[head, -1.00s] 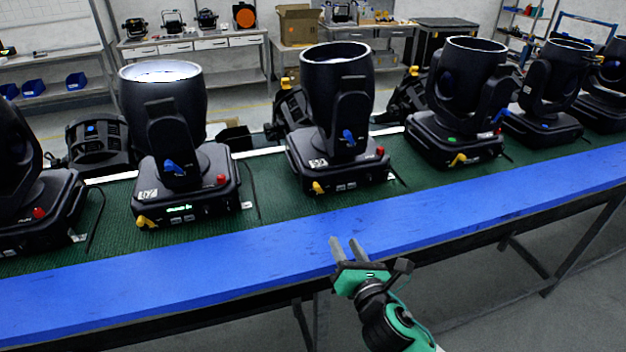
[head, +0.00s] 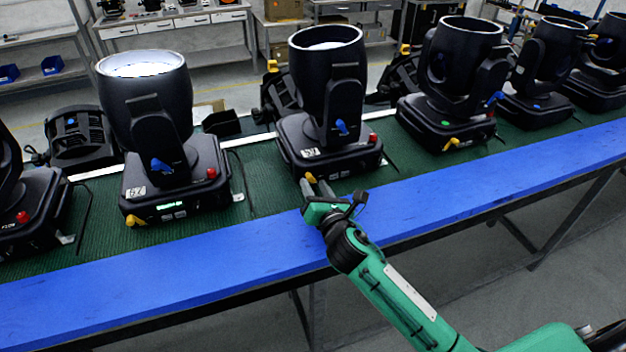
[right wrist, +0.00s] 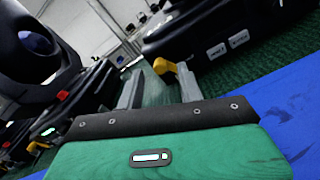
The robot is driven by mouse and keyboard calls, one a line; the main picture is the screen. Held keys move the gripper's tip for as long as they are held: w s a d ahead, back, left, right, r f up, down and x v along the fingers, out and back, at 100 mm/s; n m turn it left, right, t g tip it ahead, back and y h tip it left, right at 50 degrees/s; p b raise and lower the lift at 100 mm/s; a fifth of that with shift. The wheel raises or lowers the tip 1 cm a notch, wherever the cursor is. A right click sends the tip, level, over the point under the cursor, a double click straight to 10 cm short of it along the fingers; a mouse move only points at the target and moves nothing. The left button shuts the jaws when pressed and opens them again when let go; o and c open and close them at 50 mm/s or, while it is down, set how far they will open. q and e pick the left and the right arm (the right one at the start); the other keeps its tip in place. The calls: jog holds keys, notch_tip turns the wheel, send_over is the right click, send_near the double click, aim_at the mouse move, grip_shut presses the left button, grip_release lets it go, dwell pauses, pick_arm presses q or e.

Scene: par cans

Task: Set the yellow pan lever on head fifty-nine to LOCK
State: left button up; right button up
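The middle black moving head (head: 320,150) stands upright on the green mat; its small white label (head: 311,153) seems to read 59. Its yellow pan lever (head: 309,177) is at the front left corner of the base. The lever also shows in the right wrist view (right wrist: 164,67). My right gripper (head: 315,184) is open and empty, its fingertips at the lever. In the right wrist view the lever appears between the fingertips, closer to the right finger; contact cannot be told. No LOCK marking is readable. My left gripper is out of view.
A similar head labelled 57 (head: 150,185) stands to the left, with its own yellow lever (head: 135,220). Another head (head: 445,125) stands to the right. The blue bench edge (head: 420,205) in front is clear. A red button (head: 373,138) sits on the middle base.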

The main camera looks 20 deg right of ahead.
jog(key=shift+w, duration=1)
grip_shut()
